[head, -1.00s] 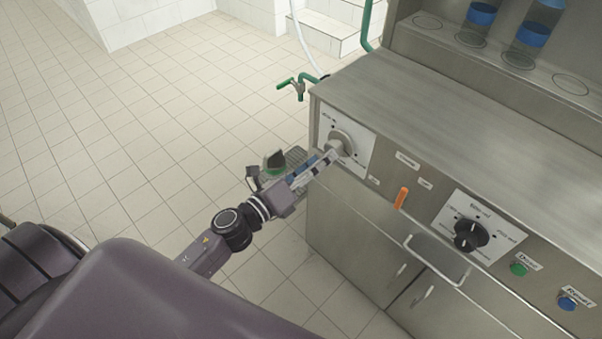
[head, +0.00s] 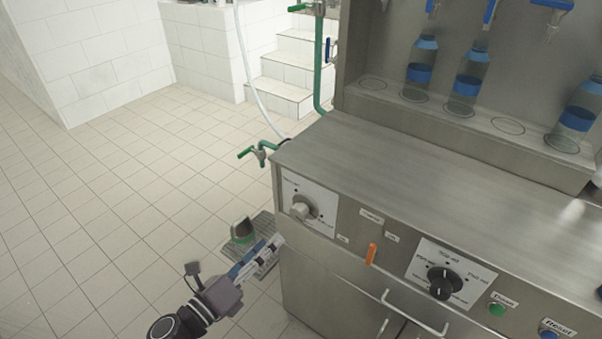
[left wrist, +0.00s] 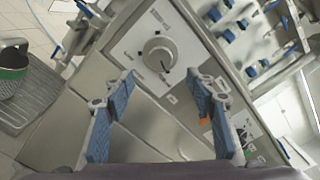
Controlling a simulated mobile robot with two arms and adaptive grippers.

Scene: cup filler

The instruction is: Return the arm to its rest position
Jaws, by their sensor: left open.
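My left gripper (head: 262,254) is in the lower middle of the head view, to the left of the machine's front corner. In the left wrist view its two blue-padded fingers (left wrist: 160,112) are spread apart with nothing between them. The grey knob (head: 303,208) on the white dial plate lies just beyond the fingertips, apart from them. The same knob shows in the left wrist view (left wrist: 158,54). My right gripper is not in either view.
The steel machine (head: 420,170) fills the right side, with an orange lever (head: 371,255), black knob (head: 444,281) and handle (head: 415,318) on its front. Bottles stand on its shelf. Tiled floor at left is clear.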

